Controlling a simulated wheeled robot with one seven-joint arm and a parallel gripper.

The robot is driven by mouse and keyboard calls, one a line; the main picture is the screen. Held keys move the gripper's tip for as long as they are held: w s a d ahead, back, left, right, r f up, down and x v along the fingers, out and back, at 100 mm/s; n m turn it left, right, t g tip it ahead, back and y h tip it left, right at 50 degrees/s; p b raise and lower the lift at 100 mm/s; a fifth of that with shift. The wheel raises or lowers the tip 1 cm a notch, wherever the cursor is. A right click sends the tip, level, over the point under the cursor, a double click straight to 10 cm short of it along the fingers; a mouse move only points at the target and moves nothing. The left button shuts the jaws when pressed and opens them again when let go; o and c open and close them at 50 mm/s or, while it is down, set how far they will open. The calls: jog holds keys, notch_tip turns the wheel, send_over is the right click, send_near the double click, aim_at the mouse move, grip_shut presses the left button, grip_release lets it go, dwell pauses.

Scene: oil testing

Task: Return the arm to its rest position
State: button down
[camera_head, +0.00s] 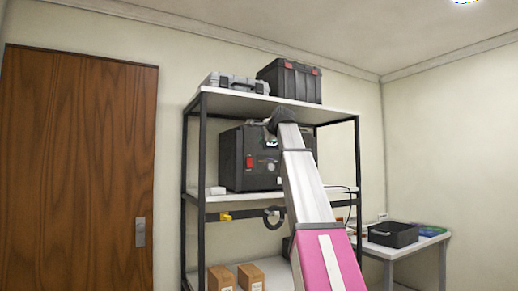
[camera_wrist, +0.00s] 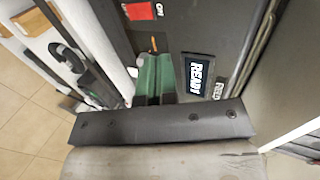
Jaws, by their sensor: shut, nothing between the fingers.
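My arm reaches up from the lower right in the head view to the middle shelf. My gripper (camera_wrist: 155,78) shows in the wrist view as two green fingers close together, beyond a dark bar of its body. Nothing is held between them. The fingers are in front of the black tester (camera_head: 240,160), which stands on the middle shelf. In the wrist view the tester's red switch (camera_wrist: 142,10) and a small screen reading "READY" (camera_wrist: 197,75) are beside the fingers. I cannot tell whether the fingers touch the tester. My wrist hides part of the tester in the head view.
The shelf rack (camera_head: 203,150) has black posts. A grey case (camera_head: 236,83) and a black toolbox (camera_head: 289,81) sit on top. Cardboard boxes (camera_head: 251,277) stand low down. A wooden door (camera_head: 80,170) is at left.

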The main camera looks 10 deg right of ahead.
jog(key=shift+s+d+r, duration=0.2)
jog(key=shift+s+r, duration=0.25)
jog(key=shift+s, duration=0.1)
jog(key=shift+f, duration=0.15)
notch_tip(320, 180, down, 50)
jog(key=a+n+g+h, duration=0.2)
jog(key=n+g, duration=0.4)
jog(key=s+f+n+g, duration=0.15)
jog(key=s+f, duration=0.35)
jog(key=f, duration=0.5)
jog(key=s+f+n+g, duration=0.15)
jog(key=s+f, duration=0.35)
jog(key=f, duration=0.6)
jog(key=s+a+f+n+g+h, duration=0.1)
jog(key=s+f+n, duration=0.4)
jog(key=s+f, duration=1.3)
jog(key=shift+s+a+g+h, duration=0.25)
jog(key=shift+g+h, duration=0.25)
jog(key=shift+g, duration=0.7)
